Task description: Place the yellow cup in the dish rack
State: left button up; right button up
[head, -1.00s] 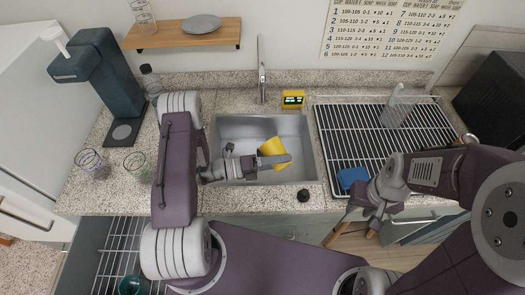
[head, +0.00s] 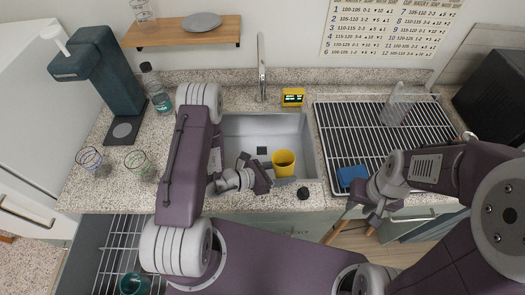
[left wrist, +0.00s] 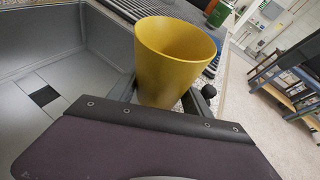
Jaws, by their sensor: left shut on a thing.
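The yellow cup (head: 284,160) is upright with its open mouth up, over the front right part of the sink. My left gripper (head: 276,181) is shut on the cup low on its near side. The cup also shows large in the left wrist view (left wrist: 172,65), just beyond the gripper body, which hides its lower part. The dish rack (head: 335,130) is a flat wire rack on the counter right of the sink. My right gripper (head: 362,217) is open and empty, in front of the counter edge below the rack.
The rack's middle is free. A small black knob (head: 303,193) is on the front counter.

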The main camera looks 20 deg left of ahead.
pick_arm(q)
jog(key=shift+s+d+r+m+t+y, duration=0.2)
jog(key=shift+r+m+t+y, duration=0.15)
jog(key=shift+m, duration=0.35)
